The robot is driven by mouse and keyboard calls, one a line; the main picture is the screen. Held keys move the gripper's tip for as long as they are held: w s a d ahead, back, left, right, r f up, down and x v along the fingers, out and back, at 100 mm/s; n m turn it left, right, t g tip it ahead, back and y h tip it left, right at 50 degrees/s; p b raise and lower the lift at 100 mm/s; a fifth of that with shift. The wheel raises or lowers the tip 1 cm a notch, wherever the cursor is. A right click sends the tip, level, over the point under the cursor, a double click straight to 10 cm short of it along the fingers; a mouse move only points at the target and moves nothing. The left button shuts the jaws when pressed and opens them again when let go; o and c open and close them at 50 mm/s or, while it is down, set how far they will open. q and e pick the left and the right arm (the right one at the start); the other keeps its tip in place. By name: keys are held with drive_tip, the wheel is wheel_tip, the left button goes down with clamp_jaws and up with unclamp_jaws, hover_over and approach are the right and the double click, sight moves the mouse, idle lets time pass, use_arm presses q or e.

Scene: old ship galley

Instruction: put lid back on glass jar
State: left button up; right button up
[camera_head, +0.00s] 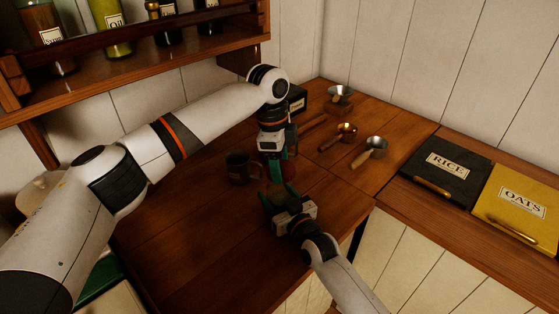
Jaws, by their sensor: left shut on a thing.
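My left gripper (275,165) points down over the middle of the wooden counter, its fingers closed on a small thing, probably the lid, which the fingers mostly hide. My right gripper (280,194) reaches in from the bottom right, just in front of and below the left one, with green fingers apart. A faint, see-through shape that looks like the glass jar (278,188) is between the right fingers; I cannot tell whether they touch it. A dark reddish round thing (289,171) shows just behind the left fingertips, partly hidden.
A dark mug (239,167) stands left of the grippers. Metal scoops (372,149) with wooden handles lie at the back right. Black RICE (445,170) and yellow OATS (518,204) boxes are at the right. A bottle shelf (150,60) hangs upper left. The front-left counter is clear.

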sight(281, 198)
use_arm(q)
drive_tip(key=shift+f, duration=0.1)
drive_tip(key=shift+f, duration=0.8)
drive_tip(key=shift+f, duration=0.55)
use_arm(e)
clamp_jaws()
use_arm(q)
drive_tip(key=m, duration=0.3)
drive_tip(key=shift+w+d+m, duration=0.1)
drive_tip(key=shift+m, duration=0.2)
drive_tip(key=m, duration=0.3)
drive_tip(key=shift+m+g+y, duration=0.3)
drive_tip(key=shift+m+g, duration=0.1)
drive_tip(key=m, duration=0.6)
drive_tip(key=shift+y, duration=0.3)
drive_tip(key=m, duration=0.4)
drive_tip(key=shift+d+m, duration=0.1)
drive_tip(key=shift+m, duration=0.3)
drive_tip(key=m+y, duration=0.1)
drive_tip(key=m, duration=0.3)
drive_tip(key=shift+m, duration=0.3)
